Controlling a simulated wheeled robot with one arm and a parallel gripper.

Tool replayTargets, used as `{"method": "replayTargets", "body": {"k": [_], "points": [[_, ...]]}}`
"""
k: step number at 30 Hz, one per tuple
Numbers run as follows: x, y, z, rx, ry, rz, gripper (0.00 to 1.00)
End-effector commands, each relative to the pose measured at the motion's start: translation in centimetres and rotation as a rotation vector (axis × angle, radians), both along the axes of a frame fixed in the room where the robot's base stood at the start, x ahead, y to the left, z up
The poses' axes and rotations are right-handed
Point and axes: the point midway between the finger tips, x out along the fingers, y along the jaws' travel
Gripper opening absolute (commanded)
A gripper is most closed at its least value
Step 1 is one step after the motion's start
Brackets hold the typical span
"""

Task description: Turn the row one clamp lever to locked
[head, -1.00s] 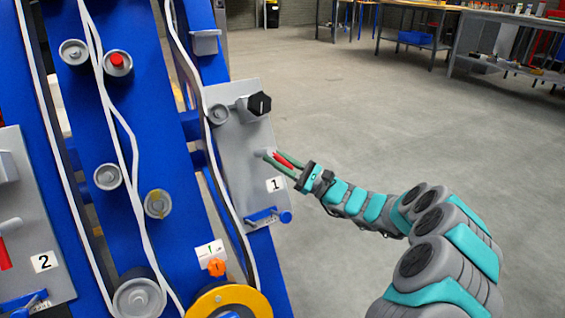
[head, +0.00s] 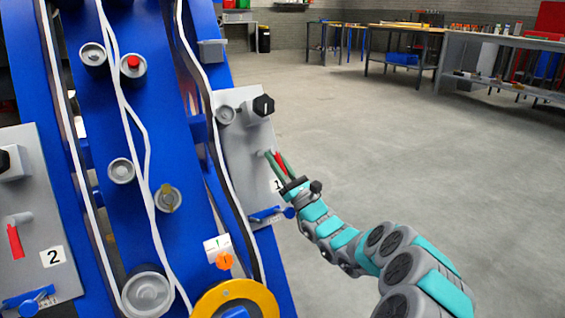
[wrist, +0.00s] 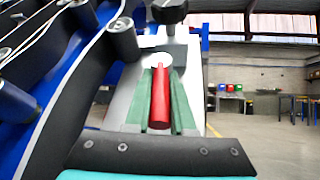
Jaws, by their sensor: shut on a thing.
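The row one clamp lever (head: 282,164) is red and sits on the grey plate (head: 238,165) marked 1. It slants down and to the right from its pivot in the head view. My gripper (head: 275,159) has its green fingers on both sides of the lever and is shut on it. In the wrist view the red lever (wrist: 161,98) stands upright in the picture between the two green fingers (wrist: 160,104). The gripper partly covers the number 1 label.
A black knob (head: 263,105) is above the lever, and a blue latch (head: 268,214) is below it. The row two plate (head: 28,180) with its red lever (head: 15,241) is at the left. White cables run down the blue chassis. Open floor lies to the right.

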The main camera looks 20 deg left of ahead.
Motion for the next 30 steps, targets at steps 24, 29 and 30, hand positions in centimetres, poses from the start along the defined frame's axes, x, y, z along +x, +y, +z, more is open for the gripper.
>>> {"method": "replayTargets", "body": {"k": [24, 29, 30], "points": [[-0.01, 0.02, 0.03, 0.000, 0.000, 0.000, 0.52], [-0.22, -0.53, -0.39, 0.000, 0.002, 0.000, 0.52], [-0.35, -0.87, -0.63, 0.000, 0.003, 0.000, 0.52]]}}
